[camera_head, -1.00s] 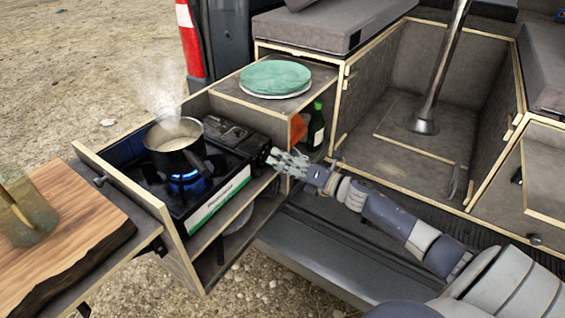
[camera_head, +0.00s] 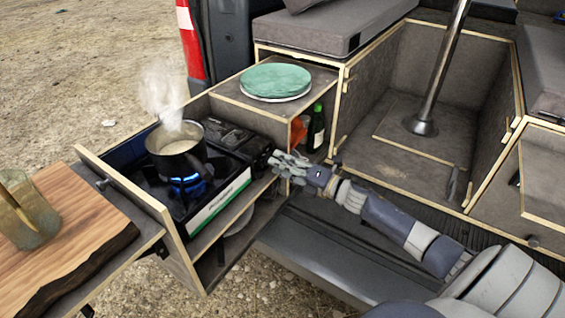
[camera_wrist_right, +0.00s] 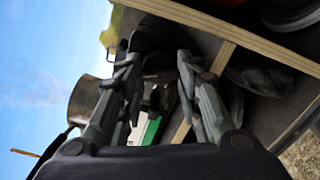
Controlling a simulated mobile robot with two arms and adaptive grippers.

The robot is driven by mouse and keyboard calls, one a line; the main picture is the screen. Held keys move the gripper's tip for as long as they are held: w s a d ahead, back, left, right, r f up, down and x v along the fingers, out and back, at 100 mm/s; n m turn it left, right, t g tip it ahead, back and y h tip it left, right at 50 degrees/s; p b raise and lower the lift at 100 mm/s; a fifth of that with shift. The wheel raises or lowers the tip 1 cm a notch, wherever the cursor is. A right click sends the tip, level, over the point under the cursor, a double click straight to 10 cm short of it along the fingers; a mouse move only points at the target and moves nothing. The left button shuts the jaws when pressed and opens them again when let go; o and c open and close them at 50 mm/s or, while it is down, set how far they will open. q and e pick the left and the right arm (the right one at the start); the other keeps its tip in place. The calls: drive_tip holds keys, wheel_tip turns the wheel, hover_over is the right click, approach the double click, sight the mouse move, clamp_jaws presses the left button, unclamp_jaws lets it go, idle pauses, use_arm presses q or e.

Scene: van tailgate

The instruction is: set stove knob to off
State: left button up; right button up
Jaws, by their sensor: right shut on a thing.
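The camping stove (camera_head: 200,190) sits in the pulled-out wooden drawer. A blue flame (camera_head: 187,184) burns under a steaming pot (camera_head: 174,146). My right gripper (camera_head: 274,165) is at the stove's right end, shut on the stove knob, which its fingers mostly hide. In the right wrist view, the two fingers (camera_wrist_right: 158,75) reach toward a dark part of the stove. The pot (camera_wrist_right: 84,100) shows at the left there, with the stove's green and white front (camera_wrist_right: 150,128) between the fingers. My left gripper is not in view.
A wooden cutting board (camera_head: 70,235) with a glass container (camera_head: 28,215) is at the left. A round green-topped item (camera_head: 276,80) lies on the shelf behind the gripper. A green bottle (camera_head: 316,128) stands below it. The drawer wall (camera_head: 125,190) borders the stove.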

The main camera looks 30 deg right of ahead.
drive_tip(key=shift+m+p, duration=0.75)
drive_tip(key=shift+m, duration=1.45)
drive_tip(key=o, duration=0.8)
drive_tip(key=shift+s, duration=0.1)
drive_tip(key=v, duration=1.2)
drive_tip(key=shift+d, duration=0.1)
drive_tip(key=shift+f, duration=0.1)
